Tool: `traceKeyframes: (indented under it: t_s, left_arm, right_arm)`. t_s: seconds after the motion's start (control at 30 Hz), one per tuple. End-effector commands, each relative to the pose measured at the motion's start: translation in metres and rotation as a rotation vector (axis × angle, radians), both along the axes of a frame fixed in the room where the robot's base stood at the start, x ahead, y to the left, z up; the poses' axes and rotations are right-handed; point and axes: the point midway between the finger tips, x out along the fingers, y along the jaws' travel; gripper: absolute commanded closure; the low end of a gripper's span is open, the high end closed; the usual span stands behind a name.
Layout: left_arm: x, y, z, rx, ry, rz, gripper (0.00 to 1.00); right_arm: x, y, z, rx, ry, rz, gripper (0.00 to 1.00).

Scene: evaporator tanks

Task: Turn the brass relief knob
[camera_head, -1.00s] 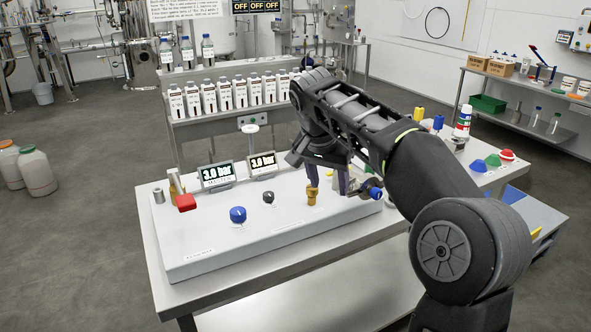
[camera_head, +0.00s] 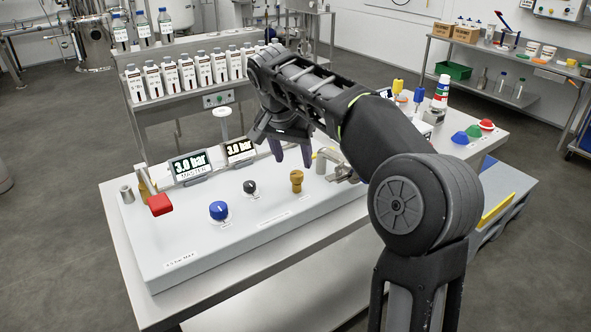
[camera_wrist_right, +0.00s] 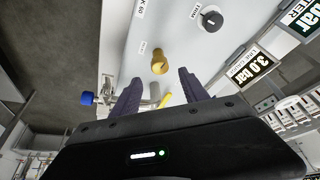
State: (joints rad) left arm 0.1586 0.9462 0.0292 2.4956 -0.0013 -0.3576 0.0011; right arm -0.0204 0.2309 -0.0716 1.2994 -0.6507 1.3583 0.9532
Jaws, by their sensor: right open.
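The brass relief knob (camera_head: 296,181) stands on the right part of the white panel (camera_head: 180,272). It also shows in the right wrist view (camera_wrist_right: 160,62), just beyond the fingertips and roughly centred between them. My right gripper (camera_head: 291,165) is open and empty, above and a little behind the knob in the head view. Its two dark fingers also show in the right wrist view (camera_wrist_right: 158,80). They appear apart from the knob. My left gripper is not in view.
Two gauges reading 3.0 bar, one marked master (camera_head: 190,167), stand behind. Bottles (camera_head: 170,76) line a shelf.

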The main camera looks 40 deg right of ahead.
Motion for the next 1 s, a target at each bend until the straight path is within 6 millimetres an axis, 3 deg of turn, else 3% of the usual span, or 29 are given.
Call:
traceKeyframes:
  t_s: [0.33,0.7,1.0]
  left_arm:
    - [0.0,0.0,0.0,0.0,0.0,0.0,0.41]
    - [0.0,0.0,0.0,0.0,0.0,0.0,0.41]
    - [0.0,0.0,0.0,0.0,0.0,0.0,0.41]
  right_arm:
    - [0.01,-0.016,-0.047,0.001,0.003,-0.001,0.48]
    - [0.012,-0.018,-0.053,0.0,0.0,0.001,0.48]
    - [0.012,-0.018,-0.053,0.0,0.0,0.001,0.72]
